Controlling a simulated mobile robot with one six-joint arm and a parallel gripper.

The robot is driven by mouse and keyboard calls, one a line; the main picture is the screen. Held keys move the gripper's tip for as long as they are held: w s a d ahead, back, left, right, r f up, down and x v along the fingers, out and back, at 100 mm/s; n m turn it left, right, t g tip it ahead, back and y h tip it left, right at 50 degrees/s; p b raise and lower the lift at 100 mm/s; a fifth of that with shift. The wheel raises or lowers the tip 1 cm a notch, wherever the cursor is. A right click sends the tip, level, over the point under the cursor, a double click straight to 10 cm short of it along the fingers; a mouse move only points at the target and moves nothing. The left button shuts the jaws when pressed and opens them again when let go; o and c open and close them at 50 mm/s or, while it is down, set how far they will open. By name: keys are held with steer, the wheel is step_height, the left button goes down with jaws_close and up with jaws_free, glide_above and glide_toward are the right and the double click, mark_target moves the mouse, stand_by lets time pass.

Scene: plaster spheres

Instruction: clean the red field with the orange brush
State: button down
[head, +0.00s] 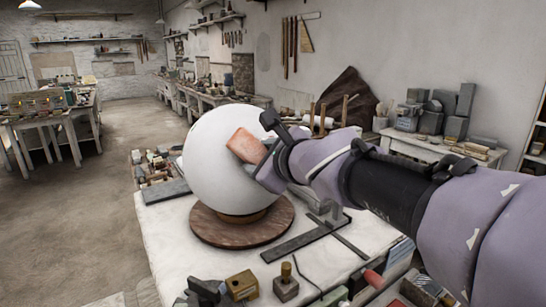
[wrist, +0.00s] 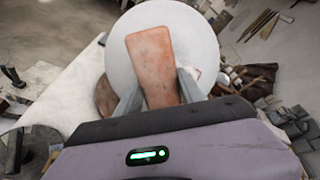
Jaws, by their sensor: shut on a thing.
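My gripper (head: 262,150) is shut on an orange-brown block, the brush (head: 243,145), at the right side of a large white plaster sphere (head: 212,165). In the wrist view my gripper's fingers (wrist: 158,92) flank the brush (wrist: 150,60), which lies in front of the sphere (wrist: 120,72). I cannot tell whether the brush touches the sphere. A small reddish mark shows beside the right finger in the wrist view; I cannot tell whether it is the red field. No clear red field shows elsewhere on the sphere, and the brush and arm hide part of its surface.
The sphere stands on a round brown board (head: 245,232) on a white-topped table (head: 165,235). Small blocks and tools crowd the table's left and front edges. A flat metal square (head: 310,236) lies right of the board. The floor (head: 60,220) at left is open.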

steer(key=shift+w+d+f+b, duration=0.1)
steer(key=shift+d+f+b, duration=0.55)
steer(key=shift+f+b, duration=0.25)
steer(key=shift+d+b, duration=0.3)
steer(key=shift+w+d+f+b, duration=0.15)
steer(key=shift+d+f+b, duration=0.5)
steer(key=shift+f+b, duration=0.2)
steer(key=shift+r, duration=0.2)
steer(key=shift+a+r, duration=0.1)
steer(key=shift+a+r+p, duration=0.4)
steer(key=shift+r+p, duration=0.15)
steer(key=shift+p, duration=0.25)
steer(key=shift+s+a+r+p, duration=0.15)
steer(key=shift+a+r+p, duration=0.35)
steer(key=shift+a+p, duration=0.1)
steer(key=shift+s+a+r+p, duration=0.15)
steer(key=shift+a+r+p, duration=0.3)
steer(key=shift+a+p, duration=0.15)
steer(key=shift+d+f, duration=0.1)
